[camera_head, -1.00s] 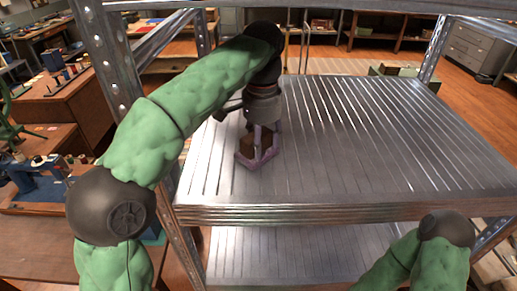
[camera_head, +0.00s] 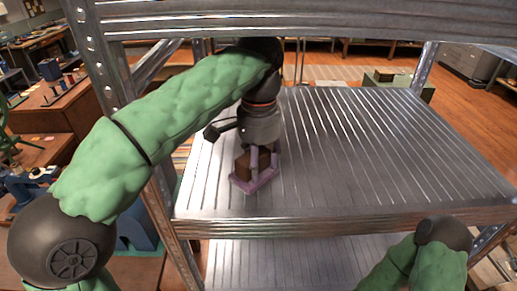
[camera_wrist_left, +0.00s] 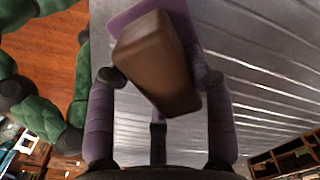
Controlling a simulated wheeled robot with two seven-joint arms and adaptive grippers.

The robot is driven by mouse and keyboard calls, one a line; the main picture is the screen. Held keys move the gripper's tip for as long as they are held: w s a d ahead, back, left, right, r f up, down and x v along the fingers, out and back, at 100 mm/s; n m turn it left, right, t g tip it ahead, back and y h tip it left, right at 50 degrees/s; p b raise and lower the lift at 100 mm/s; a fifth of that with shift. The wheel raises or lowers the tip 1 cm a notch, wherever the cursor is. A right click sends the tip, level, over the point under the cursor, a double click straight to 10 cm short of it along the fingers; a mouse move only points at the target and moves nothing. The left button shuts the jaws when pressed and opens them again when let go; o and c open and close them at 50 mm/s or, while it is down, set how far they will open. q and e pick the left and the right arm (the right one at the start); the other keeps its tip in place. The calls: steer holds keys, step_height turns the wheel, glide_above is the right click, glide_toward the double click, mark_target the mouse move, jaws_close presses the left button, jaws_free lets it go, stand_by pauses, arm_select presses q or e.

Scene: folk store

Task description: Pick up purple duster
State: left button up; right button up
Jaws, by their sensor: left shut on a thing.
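The purple duster (camera_head: 241,184) has a flat purple base with a brown block on it. It is at the left part of the metal shelf (camera_head: 370,150). My left gripper (camera_head: 259,162) reaches down over it, and its purple-grey fingers are shut on the duster. In the left wrist view, the duster (camera_wrist_left: 155,65) sits between the two fingers (camera_wrist_left: 160,85), tilted in the picture, its purple base behind the brown block. I cannot tell if the base touches the shelf. My right gripper is not in view; only part of my right arm shows at the lower right.
A metal upright (camera_head: 100,70) stands close to my left arm. Another shelf board (camera_head: 300,20) crosses above, and a lower shelf (camera_head: 290,262) lies below. The middle and right of the shelf are bare. Wooden desks stand behind at left.

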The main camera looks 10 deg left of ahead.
arm_select(q)
steer(key=s+d+p, duration=0.1)
steer(key=s+d, duration=0.1)
steer(key=s, duration=0.9)
steer(key=shift+s+d, duration=0.2)
steer(key=shift+s, duration=0.2)
